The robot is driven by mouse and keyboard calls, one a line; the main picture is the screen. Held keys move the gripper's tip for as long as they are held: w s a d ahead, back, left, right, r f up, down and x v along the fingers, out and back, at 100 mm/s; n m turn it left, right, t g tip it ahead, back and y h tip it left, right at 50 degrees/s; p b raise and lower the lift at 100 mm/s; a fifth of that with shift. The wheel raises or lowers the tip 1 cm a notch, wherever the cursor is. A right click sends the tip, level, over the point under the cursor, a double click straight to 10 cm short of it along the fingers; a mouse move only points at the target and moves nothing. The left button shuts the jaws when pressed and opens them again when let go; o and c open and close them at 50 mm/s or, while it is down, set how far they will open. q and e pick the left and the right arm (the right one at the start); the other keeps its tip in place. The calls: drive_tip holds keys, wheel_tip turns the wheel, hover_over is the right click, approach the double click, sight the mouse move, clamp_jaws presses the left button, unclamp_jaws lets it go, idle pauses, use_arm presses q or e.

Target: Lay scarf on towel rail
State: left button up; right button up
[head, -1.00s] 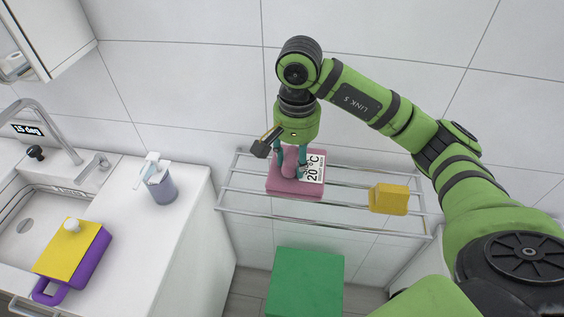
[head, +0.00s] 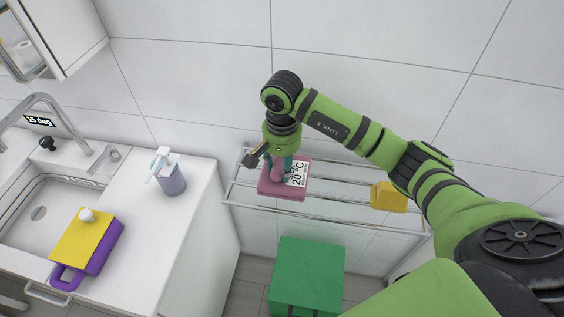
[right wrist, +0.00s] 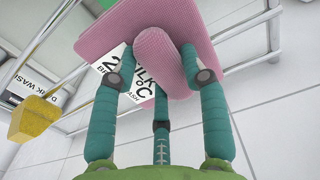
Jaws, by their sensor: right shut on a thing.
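The scarf (head: 268,189) is a folded pink cloth with a white label reading 20°C. It lies flat at the left end of the metal towel rail (head: 340,212), or just above it; I cannot tell whether it touches the bars. My right gripper (head: 283,172) points down at it, and its teal fingers close around a raised pink part. The right wrist view shows this pink part (right wrist: 158,58) between the fingers, with the flat cloth (right wrist: 205,20) beyond. My left gripper is in neither view.
A yellow block (head: 389,196) sits on the rail's right part. A green box (head: 308,275) stands on the floor below. The rail's middle is clear.

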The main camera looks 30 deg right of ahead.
sight(282, 163)
drive_tip(key=shift+f, duration=0.2)
drive_tip(key=o, duration=1.3)
drive_tip(key=shift+r, duration=0.1)
drive_tip(key=shift+r, duration=0.25)
wheel_tip(282, 163, up, 4)
drive_tip(key=shift+w+b, duration=0.1)
drive_tip(key=shift+b, duration=1)
wheel_tip(282, 163, up, 8)
drive_tip(key=shift+f+b, duration=0.1)
drive_tip(key=shift+b, duration=0.35)
